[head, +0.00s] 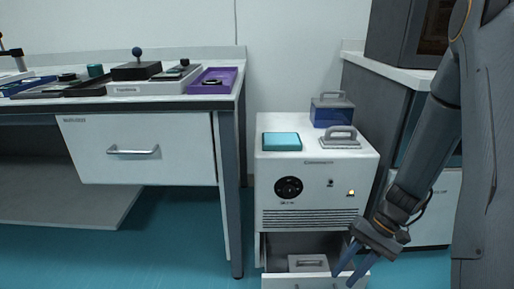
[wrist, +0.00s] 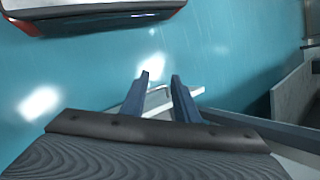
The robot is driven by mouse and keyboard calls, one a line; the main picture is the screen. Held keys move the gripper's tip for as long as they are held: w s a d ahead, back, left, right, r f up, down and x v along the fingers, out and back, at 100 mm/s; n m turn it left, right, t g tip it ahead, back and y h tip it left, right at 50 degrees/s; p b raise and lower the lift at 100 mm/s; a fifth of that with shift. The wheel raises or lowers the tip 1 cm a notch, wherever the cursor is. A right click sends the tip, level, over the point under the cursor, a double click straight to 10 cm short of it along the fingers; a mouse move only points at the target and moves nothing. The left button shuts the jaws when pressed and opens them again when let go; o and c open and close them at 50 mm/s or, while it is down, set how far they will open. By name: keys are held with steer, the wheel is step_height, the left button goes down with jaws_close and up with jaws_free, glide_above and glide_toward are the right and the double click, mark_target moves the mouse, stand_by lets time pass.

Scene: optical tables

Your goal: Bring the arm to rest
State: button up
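My gripper (head: 350,274) hangs low at the right in the head view, its fingers pointing down in front of the open drawer (head: 315,281) of the white cabinet. In the wrist view the two blue-grey fingers (wrist: 160,92) stand apart with nothing between their tips. Behind them, the pale edge of what looks like a drawer with a handle (wrist: 157,99) shows. I cannot tell whether the fingers touch the drawer.
The white cabinet (head: 313,215) carries a teal box (head: 282,141), a blue case (head: 332,113) and a grey handled lid (head: 340,141). A handled object (head: 307,262) lies in the drawer. A table with a closed drawer (head: 140,150) stands left; teal floor (head: 190,225) between is clear.

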steer(key=w+a+r+n+t+h, duration=0.1)
steer(key=a+r+n+t+h, duration=0.15)
steer(key=r, duration=0.55)
steer(key=a+r+n+t+h, duration=0.2)
steer(key=r+t+h, duration=0.15)
steer(key=r, duration=0.55)
steer(key=s+a+r+n+g+y, duration=0.1)
steer(key=s+a+r+n, duration=0.2)
steer(key=s+a, duration=0.6)
steer(key=s+a+r+n+g, duration=0.25)
steer(key=s+a, duration=0.35)
steer(key=a, duration=0.6)
steer(key=d+r+m+p, duration=0.3)
steer(key=d+r+p, duration=0.7)
steer(key=r+p, duration=0.3)
steer(key=d+r+m+h+p, duration=0.1)
steer(key=d+r+m+p, duration=0.2)
steer(key=d+r+p, duration=0.7)
step_height(320, 180, up, 4)
steer(key=p, duration=1)
steer(key=shift+d+f+t, duration=0.15)
steer(key=shift+d+t, duration=0.15)
steer(key=shift+t, duration=0.05)
